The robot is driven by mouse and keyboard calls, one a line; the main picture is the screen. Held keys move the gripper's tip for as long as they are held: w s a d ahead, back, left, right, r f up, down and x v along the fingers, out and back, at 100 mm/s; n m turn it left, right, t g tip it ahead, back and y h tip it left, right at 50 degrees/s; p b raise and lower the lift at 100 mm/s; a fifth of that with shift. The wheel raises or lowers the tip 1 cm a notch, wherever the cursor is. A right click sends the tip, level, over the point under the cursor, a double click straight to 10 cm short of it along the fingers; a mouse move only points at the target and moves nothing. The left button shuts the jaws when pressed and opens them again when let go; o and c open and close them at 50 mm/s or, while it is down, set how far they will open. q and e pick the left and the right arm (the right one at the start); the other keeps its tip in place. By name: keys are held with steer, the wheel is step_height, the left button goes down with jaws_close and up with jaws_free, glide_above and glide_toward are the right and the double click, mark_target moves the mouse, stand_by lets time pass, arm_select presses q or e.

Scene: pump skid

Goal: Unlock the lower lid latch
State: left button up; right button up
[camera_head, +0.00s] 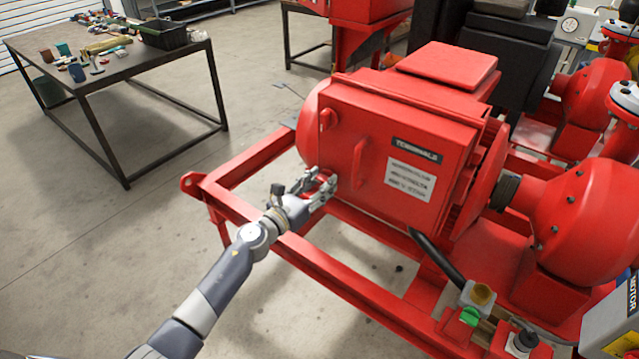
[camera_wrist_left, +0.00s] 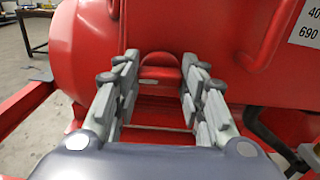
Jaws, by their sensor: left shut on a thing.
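The red terminal box (camera_head: 385,150) has a lid with an upper latch (camera_head: 327,118) at its top left corner and a lid handle (camera_head: 358,158) below and to the right of it. My left gripper (camera_head: 322,188) is at the lid's lower left corner, shut on the lower lid latch. In the left wrist view the lower latch (camera_wrist_left: 160,73) shows as a rounded red knob between the fingers of my left gripper (camera_wrist_left: 160,80). The fingers hide much of the latch in the head view, so its exact turn is hard to tell. My right gripper is not in view.
A red skid frame (camera_head: 310,255) runs under and in front of the box. A black cable (camera_head: 437,255) leaves the box's underside. Green and yellow buttons (camera_head: 470,316) are at lower right. A dark table (camera_head: 110,75) with tools stands at the far left, with open floor before it.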

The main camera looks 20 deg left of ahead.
arm_select(q)
steer(key=n, duration=0.4)
steer(key=shift+n, duration=0.3)
steer(key=n, duration=0.3)
steer(key=shift+n+p, duration=0.3)
steer(key=shift+p, duration=0.05)
steer(key=n, duration=0.5)
steer(key=shift+a+p, duration=0.1)
steer(key=shift+p, duration=0.3)
steer(key=shift+n, duration=2.1)
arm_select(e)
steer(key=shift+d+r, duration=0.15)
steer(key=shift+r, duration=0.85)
arm_select(q)
steer(key=o, duration=1.1)
steer(key=shift+c, duration=0.2)
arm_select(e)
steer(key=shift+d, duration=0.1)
arm_select(q)
steer(key=v, duration=1.2)
